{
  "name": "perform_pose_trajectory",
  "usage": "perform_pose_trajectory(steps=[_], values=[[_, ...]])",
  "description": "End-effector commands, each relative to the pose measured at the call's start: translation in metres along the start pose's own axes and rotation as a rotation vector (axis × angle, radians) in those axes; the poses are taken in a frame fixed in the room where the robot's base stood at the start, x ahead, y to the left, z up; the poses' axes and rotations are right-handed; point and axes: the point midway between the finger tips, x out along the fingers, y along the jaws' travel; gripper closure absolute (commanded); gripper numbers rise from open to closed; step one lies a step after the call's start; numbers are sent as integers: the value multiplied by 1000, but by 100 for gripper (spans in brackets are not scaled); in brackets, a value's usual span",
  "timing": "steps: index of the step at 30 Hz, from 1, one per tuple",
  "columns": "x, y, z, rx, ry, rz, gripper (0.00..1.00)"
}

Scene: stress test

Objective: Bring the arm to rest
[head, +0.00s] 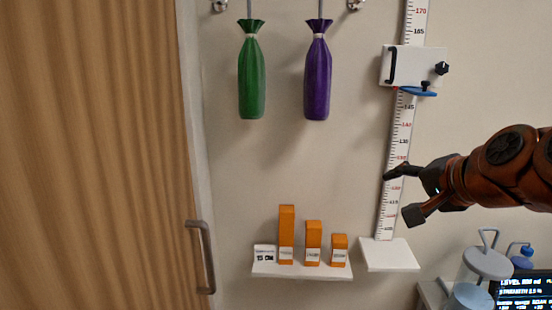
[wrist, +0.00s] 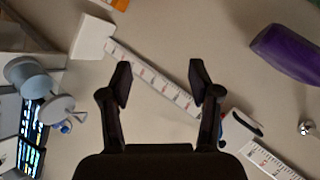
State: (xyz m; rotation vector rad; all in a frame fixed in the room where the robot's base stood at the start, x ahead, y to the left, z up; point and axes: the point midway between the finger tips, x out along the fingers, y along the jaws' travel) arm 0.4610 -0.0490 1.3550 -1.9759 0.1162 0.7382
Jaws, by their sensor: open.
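My gripper (head: 398,195) is at the right of the head view, at the end of my orange-brown arm. Its two dark fingers are apart with nothing between them. In the head view it is in front of or beside the lower part of a white measuring scale (head: 397,140). In the wrist view my gripper (wrist: 160,82) also shows open, with the scale (wrist: 155,79) crossing behind the gap between the fingers. I cannot tell how far the fingers are from the scale.
A white sliding block (head: 405,65) sits high on the scale, above a small white base shelf (head: 389,255). Orange blocks (head: 286,235) stand on another shelf (head: 300,271). Green (head: 251,80) and purple (head: 317,80) bags hang above. Grey-lidded containers (head: 487,263) and a screen (head: 525,290) are lower right.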

Motion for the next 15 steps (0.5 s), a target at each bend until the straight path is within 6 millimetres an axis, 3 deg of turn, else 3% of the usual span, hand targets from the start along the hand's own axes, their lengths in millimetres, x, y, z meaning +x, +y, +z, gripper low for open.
perform_pose_trajectory(steps=[3, 7, 11, 15], values=[[20, 39, 62, -148, -142, 133, 38], [27, 92, 123, -310, -302, 277, 38], [19, 151, 176, -466, -477, 422, 38], [-6, 215, 219, -616, -668, 571, 38]])
